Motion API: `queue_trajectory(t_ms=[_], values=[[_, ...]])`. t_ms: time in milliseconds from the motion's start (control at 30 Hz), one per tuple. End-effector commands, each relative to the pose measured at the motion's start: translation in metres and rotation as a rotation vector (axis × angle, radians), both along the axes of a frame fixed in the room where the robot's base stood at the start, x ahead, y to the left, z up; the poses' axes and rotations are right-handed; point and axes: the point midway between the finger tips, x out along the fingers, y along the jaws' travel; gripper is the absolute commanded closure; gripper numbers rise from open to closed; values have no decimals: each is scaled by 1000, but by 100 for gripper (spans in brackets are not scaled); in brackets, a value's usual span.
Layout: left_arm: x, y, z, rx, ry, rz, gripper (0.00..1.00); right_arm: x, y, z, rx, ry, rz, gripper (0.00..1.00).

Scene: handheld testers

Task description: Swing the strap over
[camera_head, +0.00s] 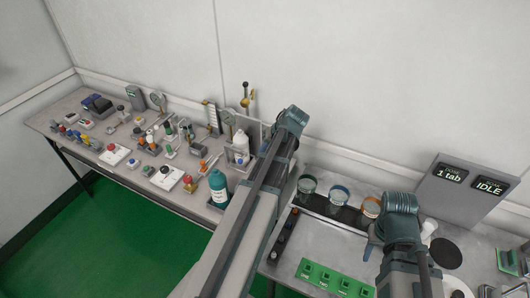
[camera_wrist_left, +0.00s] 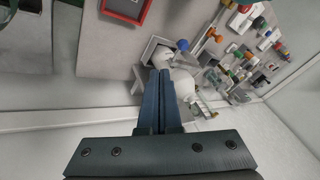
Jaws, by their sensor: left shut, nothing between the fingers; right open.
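My left gripper (camera_wrist_left: 160,76) is shut and empty, its two blue fingers pressed together. In the left wrist view its tips overlap the near side of a white bottle (camera_wrist_left: 184,86); I cannot tell whether they touch it. In the head view the white bottle (camera_head: 241,143) stands upright in a grey metal holder at the right end of the left bench, beside my left arm, which hides the finger tips. I cannot clearly pick out the strap in either view. My right gripper (camera_head: 373,246) is low over the right bench, partly hidden by its wrist; it is open.
Several small testers and knobs crowd the left bench (camera_head: 180,205). The right bench has jars (camera_head: 307,187), a green tray (camera_head: 335,281) and a display panel (camera_head: 468,185). A wall is close behind.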

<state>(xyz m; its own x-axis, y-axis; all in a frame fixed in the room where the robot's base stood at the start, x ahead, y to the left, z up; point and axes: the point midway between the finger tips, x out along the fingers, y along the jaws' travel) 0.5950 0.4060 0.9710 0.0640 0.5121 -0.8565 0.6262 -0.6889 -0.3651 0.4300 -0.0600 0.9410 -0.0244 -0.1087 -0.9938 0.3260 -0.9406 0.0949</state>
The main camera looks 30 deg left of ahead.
Motion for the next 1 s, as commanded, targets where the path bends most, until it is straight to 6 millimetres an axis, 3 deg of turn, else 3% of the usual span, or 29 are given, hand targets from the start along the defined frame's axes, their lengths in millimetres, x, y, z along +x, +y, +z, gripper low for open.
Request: queue_trajectory(t_ms=[33, 433, 700, 1000], values=[[1, 5, -16, -1, 0, 1, 100, 0, 0, -16, 0, 0, 0, 50], [5, 36, -67, 0, 0, 0, 100, 0, 0, -67, 0, 0, 0, 50], [-13, 61, -71, 0, 1, -1, 100, 0, 0, -71, 0, 0, 0, 50], [-16, 66, -72, -1, 1, -2, 100, 0, 0, -72, 0, 0, 0, 50]])
